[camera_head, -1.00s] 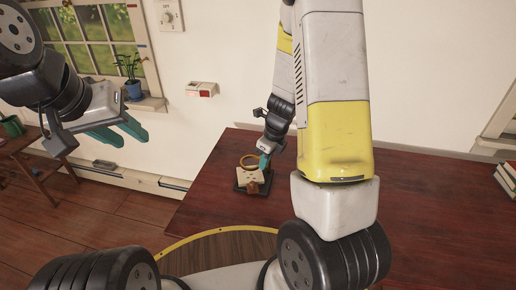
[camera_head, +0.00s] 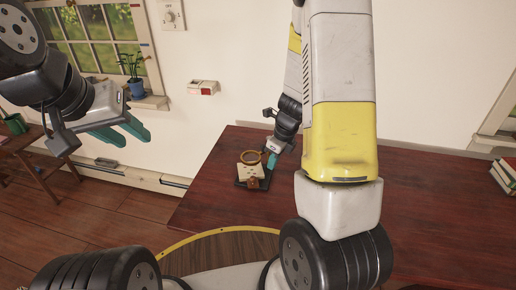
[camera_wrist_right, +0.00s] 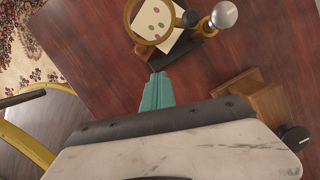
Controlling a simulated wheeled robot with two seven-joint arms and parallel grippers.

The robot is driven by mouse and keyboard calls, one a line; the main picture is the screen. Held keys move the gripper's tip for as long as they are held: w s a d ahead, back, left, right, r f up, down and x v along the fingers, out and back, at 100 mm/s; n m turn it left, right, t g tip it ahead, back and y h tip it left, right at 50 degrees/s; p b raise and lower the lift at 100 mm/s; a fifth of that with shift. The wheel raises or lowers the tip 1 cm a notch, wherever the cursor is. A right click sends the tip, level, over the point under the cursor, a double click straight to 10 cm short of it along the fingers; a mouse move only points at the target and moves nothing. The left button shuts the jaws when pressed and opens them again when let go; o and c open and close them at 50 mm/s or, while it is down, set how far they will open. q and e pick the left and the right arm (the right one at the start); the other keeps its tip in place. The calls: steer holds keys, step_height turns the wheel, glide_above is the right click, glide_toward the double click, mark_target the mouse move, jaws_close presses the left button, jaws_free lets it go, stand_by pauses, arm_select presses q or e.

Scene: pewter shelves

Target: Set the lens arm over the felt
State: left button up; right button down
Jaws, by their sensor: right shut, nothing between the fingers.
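The lens arm's round brass-coloured ring (camera_head: 252,157) is on a small dark stand on the table. In the right wrist view the ring (camera_wrist_right: 133,30) overlaps part of a cream felt (camera_wrist_right: 182,40) with coloured spots. The felt also shows in the head view (camera_head: 250,171). A silver ball (camera_wrist_right: 223,15) sits beside the ring on a brass-coloured piece. My right gripper (camera_head: 271,161) is shut and empty, just right of the ring; its teal fingertips (camera_wrist_right: 157,78) point at the stand. I cannot tell whether they touch it. My left gripper (camera_head: 120,131) is open and empty, left of the table.
A wooden box (camera_wrist_right: 262,103) with a black knob (camera_wrist_right: 292,138) stands near my right gripper in the wrist view. Books (camera_head: 504,175) lie at the table's far right. A plant (camera_head: 133,68) stands on the windowsill.

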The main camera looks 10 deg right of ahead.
steer(key=v, duration=1)
steer(key=s+a+r+n+t, duration=0.2)
steer(key=s+r+n, duration=0.6)
steer(key=n, duration=0.5)
steer(key=s+a+r+n+t, duration=0.2)
steer(key=s+a+r+n, duration=0.2)
steer(key=s+r+n, duration=0.4)
step_height(320, 180, up, 3)
steer(key=n, duration=0.6)
steer(key=shift+s+a+n, duration=0.3)
steer(key=shift+s+a, duration=0.05)
